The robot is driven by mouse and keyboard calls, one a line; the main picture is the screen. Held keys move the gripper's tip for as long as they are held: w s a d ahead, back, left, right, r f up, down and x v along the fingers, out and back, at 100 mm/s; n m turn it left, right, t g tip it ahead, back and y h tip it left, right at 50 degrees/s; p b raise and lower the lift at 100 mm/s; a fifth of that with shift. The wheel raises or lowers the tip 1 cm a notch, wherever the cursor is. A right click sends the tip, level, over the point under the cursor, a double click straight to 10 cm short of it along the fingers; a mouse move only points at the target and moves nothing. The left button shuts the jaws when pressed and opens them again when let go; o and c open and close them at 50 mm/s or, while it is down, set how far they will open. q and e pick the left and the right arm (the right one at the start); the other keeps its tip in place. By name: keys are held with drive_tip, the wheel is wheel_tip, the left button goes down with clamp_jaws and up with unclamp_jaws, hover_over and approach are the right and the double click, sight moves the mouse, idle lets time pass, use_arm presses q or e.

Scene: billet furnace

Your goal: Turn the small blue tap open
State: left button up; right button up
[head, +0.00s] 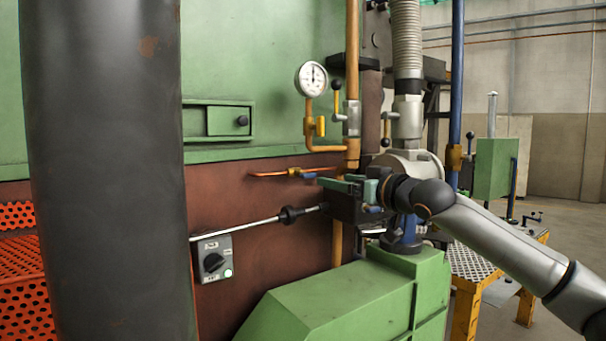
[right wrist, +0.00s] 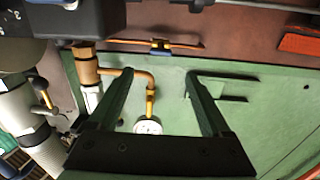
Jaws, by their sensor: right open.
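The small blue tap (right wrist: 159,44) sits on a thin copper pipe in front of the red-brown furnace wall. My left gripper is not in view.
A pressure gauge (head: 311,79) with a yellow valve (head: 319,126) stands above the tap. A steel rod (head: 240,226) and a switch box (head: 212,257) lie below left. A green housing (head: 345,300) fills the lower middle. A dark pillar (head: 105,180) blocks the left.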

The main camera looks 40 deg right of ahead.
sight(311, 175)
drive_tip(key=w+p, duration=0.2)
drive_tip(key=w, duration=0.1)
drive_tip(key=w+p, duration=0.2)
drive_tip(key=w, duration=0.2)
drive_tip(key=w+d+p, duration=0.1)
drive_tip(key=w+p, duration=0.1)
drive_tip(key=w, duration=0.1)
drive_tip(key=shift+w+r+p, duration=0.15)
drive_tip(key=shift+w+p, duration=0.05)
drive_tip(key=shift+p, duration=0.1)
drive_tip(key=shift+w+d, duration=0.1)
drive_tip(key=shift+w, duration=0.6)
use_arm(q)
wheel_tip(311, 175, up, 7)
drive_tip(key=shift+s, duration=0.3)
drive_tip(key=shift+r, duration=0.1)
use_arm(e)
clamp_jaws()
